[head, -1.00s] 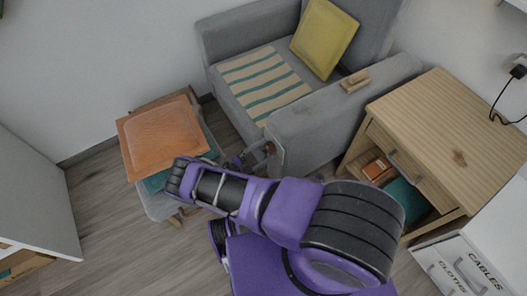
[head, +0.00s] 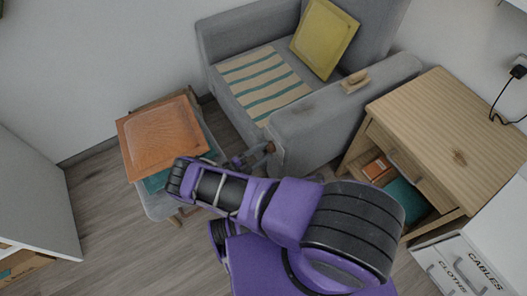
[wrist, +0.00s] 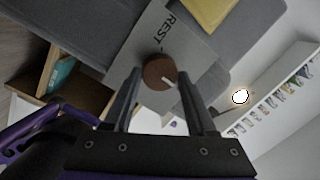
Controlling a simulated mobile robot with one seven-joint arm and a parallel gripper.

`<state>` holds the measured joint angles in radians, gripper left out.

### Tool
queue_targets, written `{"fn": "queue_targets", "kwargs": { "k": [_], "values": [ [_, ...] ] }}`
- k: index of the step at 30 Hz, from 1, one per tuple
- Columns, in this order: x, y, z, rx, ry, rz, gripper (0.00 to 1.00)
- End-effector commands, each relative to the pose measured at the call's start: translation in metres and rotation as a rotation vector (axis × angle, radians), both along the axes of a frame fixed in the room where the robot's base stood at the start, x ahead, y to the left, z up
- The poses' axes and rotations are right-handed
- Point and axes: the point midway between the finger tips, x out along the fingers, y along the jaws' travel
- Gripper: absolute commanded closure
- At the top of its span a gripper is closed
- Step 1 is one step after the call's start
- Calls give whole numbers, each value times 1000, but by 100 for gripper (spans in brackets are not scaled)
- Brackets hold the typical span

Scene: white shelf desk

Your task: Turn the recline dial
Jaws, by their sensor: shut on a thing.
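The recline dial is a round brown knob (wrist: 156,72) with a white mark on its edge. It sits on a light grey plate (wrist: 192,48) lettered "REST"; part of the lettering may be hidden. The plate is on the front of the grey armchair's near armrest (head: 325,120). My gripper (wrist: 160,74) has one finger on each side of the dial and is shut on it. In the head view my gripper (head: 252,157) reaches the armrest front from the left, and the dial (head: 269,148) shows only small there.
A wooden side table (head: 455,115) with an open shelf is right of the armchair. White drawers (head: 460,264) are at lower right. A yellow cushion (head: 325,38) lies on the chair.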

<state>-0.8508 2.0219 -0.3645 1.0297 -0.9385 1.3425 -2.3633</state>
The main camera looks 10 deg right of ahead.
Motion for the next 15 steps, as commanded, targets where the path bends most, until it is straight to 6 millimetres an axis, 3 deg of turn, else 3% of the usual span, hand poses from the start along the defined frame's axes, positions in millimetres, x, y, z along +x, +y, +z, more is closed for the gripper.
{"fn": "queue_targets", "kwargs": {
  "k": [15],
  "values": [
    [0, 0, -2, 118, -359, -3, 99]
  ]
}}
